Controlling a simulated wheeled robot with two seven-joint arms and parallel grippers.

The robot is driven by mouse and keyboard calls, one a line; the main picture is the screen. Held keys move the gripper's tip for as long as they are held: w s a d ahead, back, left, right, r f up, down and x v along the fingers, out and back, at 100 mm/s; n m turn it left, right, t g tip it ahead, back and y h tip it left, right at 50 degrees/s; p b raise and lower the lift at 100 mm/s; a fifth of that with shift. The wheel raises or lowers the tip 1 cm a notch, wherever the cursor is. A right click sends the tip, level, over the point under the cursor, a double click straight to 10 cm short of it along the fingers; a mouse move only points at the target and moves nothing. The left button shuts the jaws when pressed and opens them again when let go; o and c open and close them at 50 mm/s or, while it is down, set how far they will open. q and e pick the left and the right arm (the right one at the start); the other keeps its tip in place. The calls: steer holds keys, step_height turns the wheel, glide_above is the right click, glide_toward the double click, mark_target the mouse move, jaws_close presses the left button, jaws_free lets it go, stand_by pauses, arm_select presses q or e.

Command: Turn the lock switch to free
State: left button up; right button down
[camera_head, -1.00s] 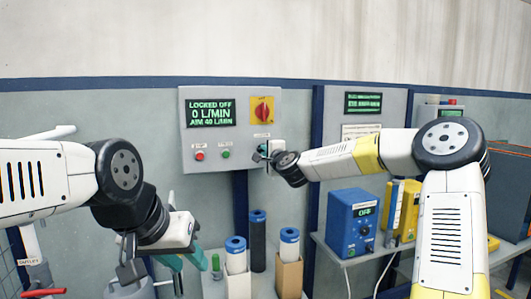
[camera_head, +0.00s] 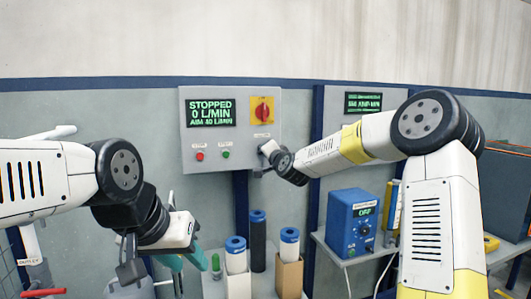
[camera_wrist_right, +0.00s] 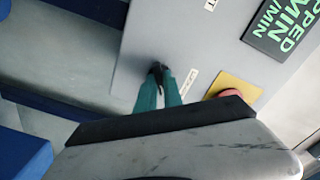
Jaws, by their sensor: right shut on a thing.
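The grey control panel (camera_head: 230,150) on the wall has a display (camera_head: 211,113) reading "STOPPED 0 L/MIN". The small black lock switch (camera_wrist_right: 156,70) shows in the right wrist view, between the teal fingertips. My right gripper (camera_wrist_right: 161,80) is shut on it at the panel face. In the head view my right wrist hides the switch, and the right gripper (camera_head: 267,150) is at the panel's lower right. My left gripper (camera_head: 184,263) hangs low at the left, away from the panel; its teal fingers look apart, with nothing seen between them.
A red knob on a yellow plate (camera_head: 262,110) sits above my right gripper. Red (camera_head: 200,157) and green (camera_head: 226,154) buttons are to its left. Blue-topped cylinders (camera_head: 236,255) stand below. A blue box (camera_head: 350,222) stands on a shelf under my right arm.

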steer(key=n, duration=1.1)
steer(key=shift+f, duration=0.1)
stand_by(0.5)
steer(key=c, duration=1.5)
jaws_free()
steer(key=shift+s, duration=0.1)
steer(key=v, duration=0.7)
steer(key=shift+s+d, duration=0.15)
steer(key=shift+s, duration=0.15)
